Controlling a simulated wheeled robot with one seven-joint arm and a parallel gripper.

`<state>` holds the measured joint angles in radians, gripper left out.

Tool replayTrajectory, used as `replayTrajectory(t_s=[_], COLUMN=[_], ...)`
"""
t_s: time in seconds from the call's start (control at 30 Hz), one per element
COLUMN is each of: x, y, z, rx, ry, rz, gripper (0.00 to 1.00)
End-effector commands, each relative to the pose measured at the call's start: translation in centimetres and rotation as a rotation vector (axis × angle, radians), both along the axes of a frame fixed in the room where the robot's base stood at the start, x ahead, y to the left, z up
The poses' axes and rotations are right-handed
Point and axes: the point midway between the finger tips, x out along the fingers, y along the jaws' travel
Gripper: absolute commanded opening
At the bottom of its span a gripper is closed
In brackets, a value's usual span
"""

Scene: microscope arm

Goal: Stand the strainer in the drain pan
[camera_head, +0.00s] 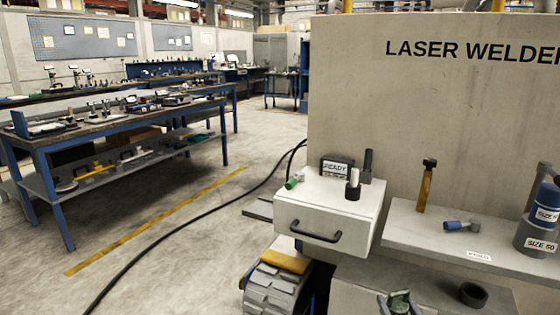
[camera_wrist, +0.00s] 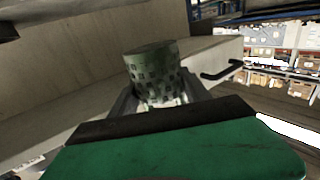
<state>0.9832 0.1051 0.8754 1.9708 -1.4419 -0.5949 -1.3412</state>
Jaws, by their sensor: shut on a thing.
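The strainer (camera_wrist: 153,72) is a grey-green cylinder with rows of square holes, in the middle of the wrist view. My gripper (camera_wrist: 158,97) is shut on it, with one finger on each side, and its upper part stands out beyond the fingers. Its lower part is hidden by the gripper. In the head view a small greenish shape (camera_head: 400,303) is cut off by the bottom edge; I cannot tell whether it is my gripper with the strainer. I cannot make out the drain pan for sure in either view.
A white drawer unit (camera_head: 318,215) with a dark handle juts from the laser welder (camera_head: 430,120). A shelf (camera_head: 425,237) at right bears a hammer-like tool (camera_head: 426,187), a blue-ended fitting (camera_head: 461,225) and stacked cylinders (camera_head: 540,220). A dark ring (camera_head: 473,294) lies below.

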Motion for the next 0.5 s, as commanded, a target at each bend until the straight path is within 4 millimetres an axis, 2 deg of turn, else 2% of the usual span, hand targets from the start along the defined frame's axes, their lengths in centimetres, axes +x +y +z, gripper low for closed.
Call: replayTrajectory(t_s=[0.03,0.2,0.3,0.5], x=[0.0,-0.3,-0.5,-0.7], y=[2.0,7.3,9.9,13.6], z=[1.8,6.1,8.5,12.9], rx=[-0.007,-0.010,-0.010,-0.008], ry=[-0.004,-0.005,-0.006,-0.004], rz=[0.033,0.115,0.158,0.227], gripper=[0.11,0.11,0.11,0.11])
